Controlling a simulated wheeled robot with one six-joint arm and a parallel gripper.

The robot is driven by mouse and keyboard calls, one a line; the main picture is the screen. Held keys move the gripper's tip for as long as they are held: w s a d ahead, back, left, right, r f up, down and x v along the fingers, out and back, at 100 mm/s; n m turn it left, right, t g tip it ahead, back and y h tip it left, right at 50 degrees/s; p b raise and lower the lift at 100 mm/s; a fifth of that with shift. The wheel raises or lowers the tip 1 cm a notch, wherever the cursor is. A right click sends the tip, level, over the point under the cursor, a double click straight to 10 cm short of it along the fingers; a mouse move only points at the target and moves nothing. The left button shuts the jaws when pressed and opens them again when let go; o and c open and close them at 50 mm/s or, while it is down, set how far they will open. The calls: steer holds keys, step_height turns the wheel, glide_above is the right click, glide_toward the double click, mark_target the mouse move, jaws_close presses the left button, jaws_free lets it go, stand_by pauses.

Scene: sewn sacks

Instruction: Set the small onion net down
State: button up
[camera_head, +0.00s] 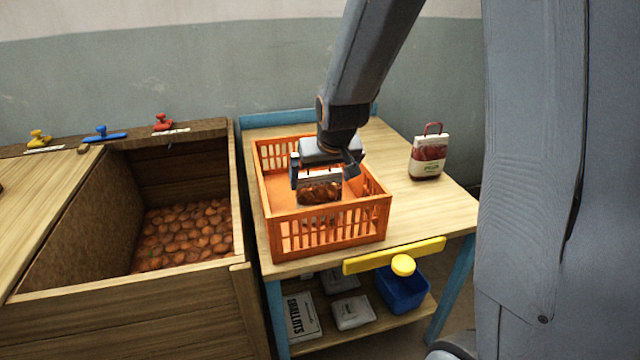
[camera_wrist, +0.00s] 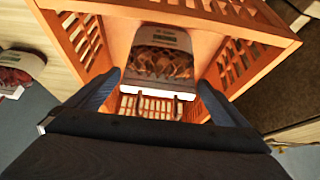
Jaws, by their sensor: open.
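The small onion net (camera_head: 320,190), with brown onions behind mesh and a pale label band, is inside the orange crate (camera_head: 330,230). In the wrist view the net (camera_wrist: 160,62) lies between and beyond my fingers, with its handle loop toward me. My gripper (camera_head: 325,172) is over the crate with its jaws open on either side of the net's top. In the wrist view my gripper (camera_wrist: 155,95) shows a finger at each side, apart from the net. Whether the net's underside touches the crate floor is hidden in the head view.
A red-handled net bag (camera_head: 429,158) stands on the table (camera_head: 400,205) right of the crate. A wooden bin of onions (camera_head: 185,235) is at the left. A blue box (camera_head: 403,288) sits on the lower shelf.

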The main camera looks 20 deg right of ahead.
steer(key=v, duration=0.8)
steer(key=s+f+g, duration=0.2)
steer(key=s+f, duration=0.3)
steer(key=s, duration=0.4)
steer(key=s+f+g, duration=0.3)
steer(key=s+f, duration=0.2)
steer(key=s, duration=0.5)
steer(key=shift+f+g, duration=0.15)
steer(key=shift+g, duration=0.15)
steer(key=shift+s, duration=0.1)
